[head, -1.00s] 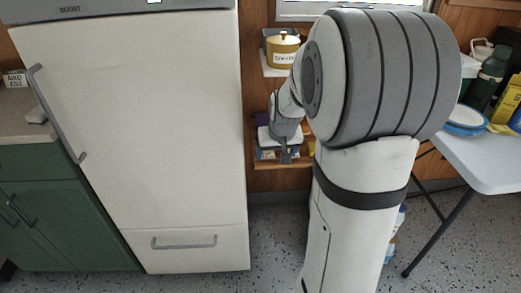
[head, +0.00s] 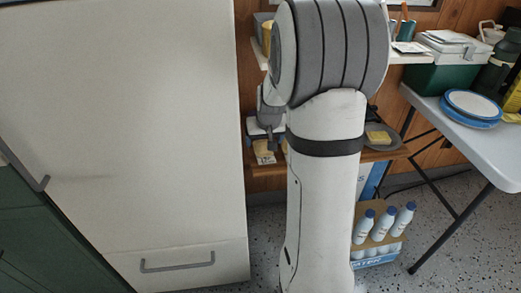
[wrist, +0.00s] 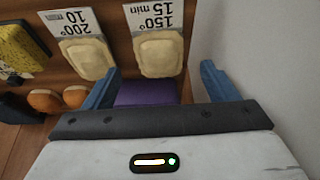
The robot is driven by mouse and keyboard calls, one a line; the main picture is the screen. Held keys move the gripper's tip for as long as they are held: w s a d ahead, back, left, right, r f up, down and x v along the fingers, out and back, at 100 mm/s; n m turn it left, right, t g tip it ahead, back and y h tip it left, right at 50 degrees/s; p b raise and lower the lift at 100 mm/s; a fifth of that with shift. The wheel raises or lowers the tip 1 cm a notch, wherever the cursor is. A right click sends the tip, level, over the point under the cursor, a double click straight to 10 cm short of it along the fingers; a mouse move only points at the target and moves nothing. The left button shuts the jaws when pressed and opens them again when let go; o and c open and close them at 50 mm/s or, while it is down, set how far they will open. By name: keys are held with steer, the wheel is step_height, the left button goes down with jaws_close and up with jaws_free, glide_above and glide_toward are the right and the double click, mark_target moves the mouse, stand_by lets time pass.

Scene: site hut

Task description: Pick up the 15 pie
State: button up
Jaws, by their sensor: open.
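The 15 pie (wrist: 158,55) is a pale, rounded-square pie in the wrist view, with a card reading 150° 15 min behind it. It lies between the lines of my gripper's two blue fingers and ahead of the palm. My gripper (wrist: 160,68) is open, and nothing is clamped in it. A second, similar pie (wrist: 82,58) with a 200° 10 min card lies to the left, outside the left finger. In the head view my gripper (head: 265,143) is over the low wooden shelf, partly hidden by my arm. One tan pie shows below it; I cannot tell which.
A purple object (wrist: 147,93) lies between the fingers near the palm. A pale wall (wrist: 270,50) stands close on the right. A yellow sponge-like block (wrist: 25,48) and brown round items (wrist: 60,100) lie left. The white fridge (head: 130,130) stands left of my arm in the head view.

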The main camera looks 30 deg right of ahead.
mark_target(263, 146)
steer(key=b+x, duration=0.1)
steer(key=x, duration=0.4)
steer(key=shift+b, duration=0.4)
steer(key=shift+s, duration=0.1)
steer(key=c, duration=1.1)
steer(key=shift+r, duration=0.15)
